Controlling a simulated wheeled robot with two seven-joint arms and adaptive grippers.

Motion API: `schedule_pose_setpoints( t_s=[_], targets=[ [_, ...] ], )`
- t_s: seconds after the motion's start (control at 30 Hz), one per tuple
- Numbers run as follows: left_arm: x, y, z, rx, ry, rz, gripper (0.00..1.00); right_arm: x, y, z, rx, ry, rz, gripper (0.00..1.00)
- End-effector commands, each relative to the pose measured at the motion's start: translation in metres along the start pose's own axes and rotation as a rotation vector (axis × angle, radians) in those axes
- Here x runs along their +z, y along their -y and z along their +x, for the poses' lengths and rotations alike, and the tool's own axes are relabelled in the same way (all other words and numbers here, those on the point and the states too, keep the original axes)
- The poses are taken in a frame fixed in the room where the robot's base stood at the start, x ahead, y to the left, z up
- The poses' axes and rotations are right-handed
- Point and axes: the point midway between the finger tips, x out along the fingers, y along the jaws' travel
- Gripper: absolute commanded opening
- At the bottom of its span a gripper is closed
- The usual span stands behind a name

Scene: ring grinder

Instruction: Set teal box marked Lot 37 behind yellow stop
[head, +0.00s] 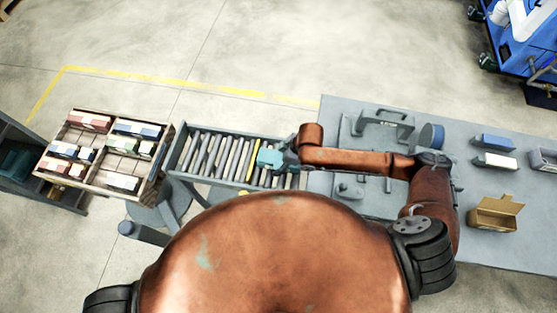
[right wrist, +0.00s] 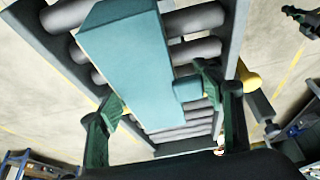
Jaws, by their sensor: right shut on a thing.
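The teal box (head: 268,157) is over the roller conveyor (head: 176,151), just right of the yellow stop (head: 254,158), a bar lying across the rollers. No lot marking is legible. My right gripper (head: 280,157) is shut on the teal box. In the right wrist view the teal box (right wrist: 125,60) extends away between the fingers of my right gripper (right wrist: 165,110), above grey rollers. I cannot tell whether it touches them. A yellow rounded part (right wrist: 249,80) shows beside the conveyor rail there. My left gripper is not in view.
A wooden tray (head: 100,182) with several coloured boxes stands left of the conveyor. The grey bench (head: 340,215) on the right carries a machine (head: 385,122), small boxes (head: 494,141) and an open cardboard box (head: 494,213). Rollers left of the stop are clear.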

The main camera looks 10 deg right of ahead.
Motion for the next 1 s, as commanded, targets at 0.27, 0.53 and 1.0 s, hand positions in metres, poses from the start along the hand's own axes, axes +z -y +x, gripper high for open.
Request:
schedule_pose_setpoints(
  t_s=[0.27, 0.53, 1.0],
  targets=[
    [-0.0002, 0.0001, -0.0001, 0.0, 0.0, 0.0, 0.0, -0.0008, 0.0002, -0.0004, 0.0, -0.002, -0.001, 0.37],
    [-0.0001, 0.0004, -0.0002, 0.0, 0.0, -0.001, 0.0, -0.0004, 0.0003, 0.0007, 0.0, -0.001, -0.001, 0.37],
    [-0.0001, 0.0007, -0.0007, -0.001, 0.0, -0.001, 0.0, 0.0014, 0.0006, 0.0056, -0.001, -0.002, -0.001, 0.67]
  ],
)
